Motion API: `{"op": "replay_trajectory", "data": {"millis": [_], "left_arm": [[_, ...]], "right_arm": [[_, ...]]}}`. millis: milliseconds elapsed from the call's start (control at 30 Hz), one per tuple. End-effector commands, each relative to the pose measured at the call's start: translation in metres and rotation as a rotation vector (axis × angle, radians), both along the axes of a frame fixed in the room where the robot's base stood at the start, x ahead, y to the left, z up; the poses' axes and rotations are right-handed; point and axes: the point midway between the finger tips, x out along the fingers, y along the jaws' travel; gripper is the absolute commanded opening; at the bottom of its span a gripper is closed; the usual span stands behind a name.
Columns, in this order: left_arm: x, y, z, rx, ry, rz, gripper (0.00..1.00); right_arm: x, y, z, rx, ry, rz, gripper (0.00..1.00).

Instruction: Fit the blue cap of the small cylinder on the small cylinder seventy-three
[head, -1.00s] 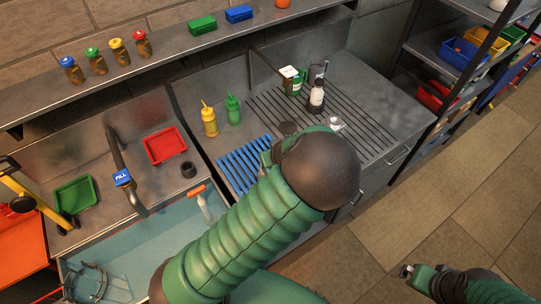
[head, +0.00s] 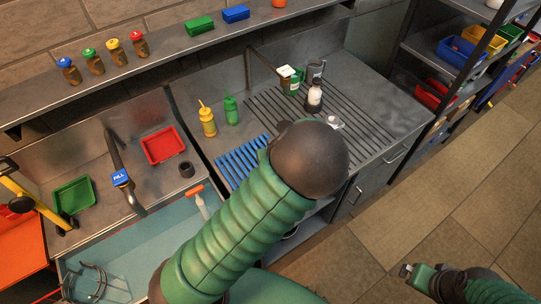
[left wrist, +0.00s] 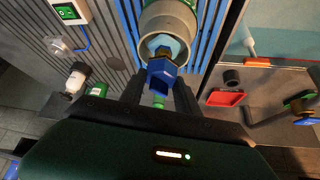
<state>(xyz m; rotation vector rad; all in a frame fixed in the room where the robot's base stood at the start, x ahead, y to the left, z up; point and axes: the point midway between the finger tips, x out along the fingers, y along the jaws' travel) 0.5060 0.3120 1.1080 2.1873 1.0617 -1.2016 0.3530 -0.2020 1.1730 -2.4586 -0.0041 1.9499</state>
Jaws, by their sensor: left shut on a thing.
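In the left wrist view a blue faceted piece (left wrist: 163,72), which looks like the blue cap, sits between the dark fingers of my left gripper (left wrist: 160,92), shut on it. Just beyond it is a grey round cylinder (left wrist: 182,14) with a light blue inside, its mouth facing me. The piece overlaps the near rim in the picture; I cannot tell whether they touch. No number is readable on the cylinder. In the head view my own arm hides the left gripper and both pieces. My right gripper (head: 406,270) is over the floor at lower right, its jaws too small to read.
A blue slatted rack (head: 241,162) lies on the counter beside the yellow bottle (head: 208,122) and green bottle (head: 232,111). A dark-capped white bottle (head: 314,97) stands on the grooved drainboard. The water-filled sink (head: 145,255) and red tray (head: 163,145) are to the left.

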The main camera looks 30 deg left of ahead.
Motion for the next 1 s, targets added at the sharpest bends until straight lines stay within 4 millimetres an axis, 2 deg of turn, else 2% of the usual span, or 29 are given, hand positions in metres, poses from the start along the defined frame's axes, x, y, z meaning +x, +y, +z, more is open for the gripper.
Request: {"op": "replay_trajectory", "data": {"millis": [267,533,1000], "left_arm": [[0.0,0.003,0.0,-0.002,-0.001,0.003,0.01],[0.0,-0.003,0.0,0.006,-0.002,0.01,0.01],[0.0,-0.003,-0.012,0.006,-0.001,0.01,0.01]], "right_arm": [[0.0,0.0,0.0,0.0,0.0,0.0,0.97],[0.0,0.0,0.001,0.0,0.0,0.0,0.97],[0.0,0.0,-0.009,0.0,0.0,0.0,0.97]]}}
